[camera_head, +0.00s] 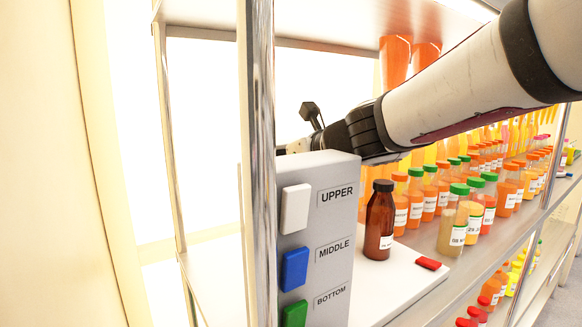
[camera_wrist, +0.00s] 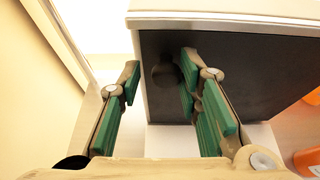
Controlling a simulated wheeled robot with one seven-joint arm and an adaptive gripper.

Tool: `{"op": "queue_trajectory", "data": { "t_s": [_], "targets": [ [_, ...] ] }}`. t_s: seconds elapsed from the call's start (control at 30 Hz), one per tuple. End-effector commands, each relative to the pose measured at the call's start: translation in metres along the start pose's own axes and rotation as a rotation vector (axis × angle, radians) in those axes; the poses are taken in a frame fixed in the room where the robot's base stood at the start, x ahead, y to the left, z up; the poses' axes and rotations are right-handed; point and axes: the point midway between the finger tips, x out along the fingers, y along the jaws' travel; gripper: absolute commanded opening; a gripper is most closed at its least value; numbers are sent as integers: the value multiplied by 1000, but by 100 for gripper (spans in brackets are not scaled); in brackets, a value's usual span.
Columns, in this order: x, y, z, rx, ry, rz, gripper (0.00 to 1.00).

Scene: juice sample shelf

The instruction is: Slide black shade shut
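The black shade (camera_wrist: 250,75) shows in the wrist view as a flat dark panel on the side of a pale grey box, with a round dark recess or knob near its left edge. My gripper (camera_wrist: 159,72) is open, its green-padded fingers spread apart. The left finger is outside the box's left edge, and the right finger is in front of the panel. I cannot tell whether it touches the panel. In the head view the grey box (camera_head: 333,225) carries white, blue and green switches labelled UPPER, MIDDLE and BOTTOM.
A brown bottle (camera_head: 379,222) and a small red block (camera_head: 428,263) sit on the white board (camera_head: 395,285) right of the box. Several juice bottles (camera_head: 453,215) crowd the shelf farther right. A chrome post (camera_head: 260,130) stands in front. The space left of the box looks clear.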

Motion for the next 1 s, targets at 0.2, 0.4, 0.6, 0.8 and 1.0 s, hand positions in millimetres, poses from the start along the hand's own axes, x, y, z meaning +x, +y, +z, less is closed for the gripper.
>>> {"op": "queue_trajectory", "data": {
  "t_s": [0.2,0.4,0.6,0.8,1.0],
  "targets": [
    [0,0,0,0,-1,-1,30],
    [-17,-2,1,-2,-3,-4,30],
    [-55,-1,2,-3,-5,-4,30],
    [-92,-1,1,-2,-3,-4,30],
    [-115,0,0,0,-1,-2,30]
  ]
}}
